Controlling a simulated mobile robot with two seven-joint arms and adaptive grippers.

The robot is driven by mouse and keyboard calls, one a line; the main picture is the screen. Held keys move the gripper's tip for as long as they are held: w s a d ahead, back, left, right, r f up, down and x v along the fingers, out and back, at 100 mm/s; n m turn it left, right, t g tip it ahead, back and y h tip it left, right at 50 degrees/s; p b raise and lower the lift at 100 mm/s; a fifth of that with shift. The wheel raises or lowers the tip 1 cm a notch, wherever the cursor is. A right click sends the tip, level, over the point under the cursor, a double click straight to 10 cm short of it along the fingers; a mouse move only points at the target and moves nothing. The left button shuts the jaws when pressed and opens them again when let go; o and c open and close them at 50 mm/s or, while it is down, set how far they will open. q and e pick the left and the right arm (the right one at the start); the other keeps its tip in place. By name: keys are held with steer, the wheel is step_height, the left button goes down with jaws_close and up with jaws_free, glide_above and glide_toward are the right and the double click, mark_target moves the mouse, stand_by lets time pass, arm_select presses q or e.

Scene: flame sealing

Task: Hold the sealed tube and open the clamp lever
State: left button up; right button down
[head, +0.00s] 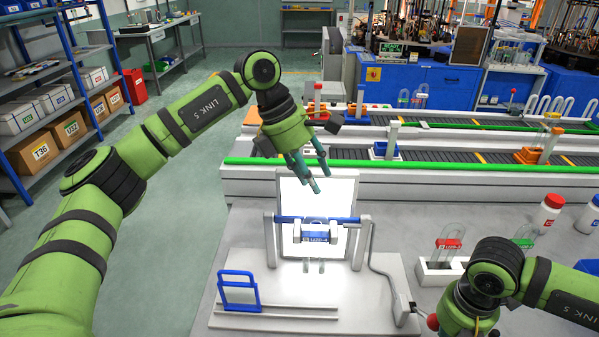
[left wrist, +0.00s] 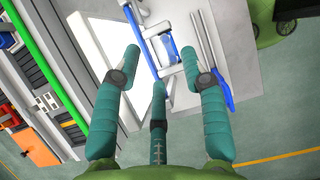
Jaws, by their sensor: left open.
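My left gripper (head: 319,180) is open and empty, above and behind the clamp fixture. Its spread fingers also show in the left wrist view (left wrist: 162,60). A blue clamp block (head: 316,238) with a white label sits under a blue crossbar (head: 288,219) between two grey posts. The clear tube (head: 313,266) shows faintly below the block, against the bright panel; its seal cannot be made out. I cannot tell for certain which part is the clamp lever. The clamp block also shows beyond the fingers in the left wrist view (left wrist: 170,48). My right gripper's fingers are out of view.
A lit white panel (head: 290,190) stands behind the fixture. A blue frame (head: 239,291) stands on rails at the front left. A white rack (head: 436,271) with tubes is to the right. A conveyor with a green rail (head: 400,164) runs behind.

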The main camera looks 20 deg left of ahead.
mark_target(316, 215)
arm_select(q)
steer(key=shift+m+y, duration=0.3)
steer(key=shift+y, duration=0.5)
steer(key=shift+s+a+f+x, duration=0.15)
steer(key=shift+a+x, duration=0.2)
steer(key=shift+x, duration=1.4)
steer(key=shift+s+a+f+x, duration=0.1)
steer(key=shift+s+a+x, duration=0.15)
steer(key=shift+x, duration=1.45)
steer(key=shift+s+a+f+x, duration=0.1)
steer(key=shift+a+x, duration=0.3)
steer(key=shift+x, duration=1.35)
steer(key=shift+c, duration=0.3)
steer(key=c, duration=0.7)
